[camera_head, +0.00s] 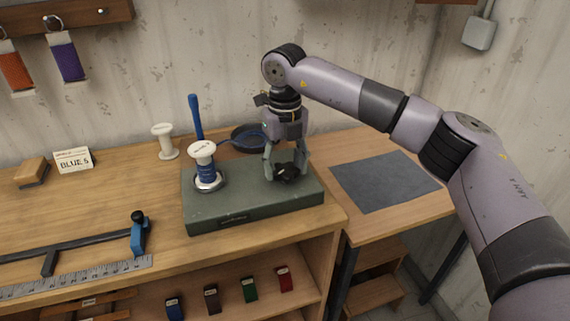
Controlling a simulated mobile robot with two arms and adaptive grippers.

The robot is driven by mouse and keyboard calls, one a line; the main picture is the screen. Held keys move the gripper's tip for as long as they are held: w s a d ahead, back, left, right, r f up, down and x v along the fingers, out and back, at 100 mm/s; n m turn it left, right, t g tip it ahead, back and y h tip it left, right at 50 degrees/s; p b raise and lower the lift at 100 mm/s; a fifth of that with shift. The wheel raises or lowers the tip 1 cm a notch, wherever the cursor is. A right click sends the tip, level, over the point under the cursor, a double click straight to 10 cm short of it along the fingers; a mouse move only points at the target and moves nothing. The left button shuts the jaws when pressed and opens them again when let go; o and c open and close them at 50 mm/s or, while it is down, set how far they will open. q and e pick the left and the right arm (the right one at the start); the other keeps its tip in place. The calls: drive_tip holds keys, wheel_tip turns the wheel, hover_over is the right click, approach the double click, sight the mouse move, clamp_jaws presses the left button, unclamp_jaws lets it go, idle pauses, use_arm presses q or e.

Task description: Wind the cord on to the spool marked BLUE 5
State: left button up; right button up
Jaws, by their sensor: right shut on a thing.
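A white spool (202,151) stands upright on the left part of a green winder base (243,208), with blue cord (207,170) wound around its middle. The cord runs from the spool toward a dark round dish (241,130) behind the base, where more blue shows. My right gripper (286,173) points down over the right part of the base and is shut on a black knob (289,178), partly hidden by the fingers. A card reading BLUE 5 (74,160) stands at the back left of the bench. My left gripper is not in view.
An empty white spool (164,142) and an upright blue handle (195,117) stand behind the base. A ruler (75,277) and a black bar with a blue clamp (139,234) lie front left. A grey mat (384,182) on the right is clear.

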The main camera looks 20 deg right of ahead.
sight(284, 169)
idle(0.4)
drive_tip(key=o, duration=1.1)
wheel_tip(284, 169, up, 12)
idle(0.3)
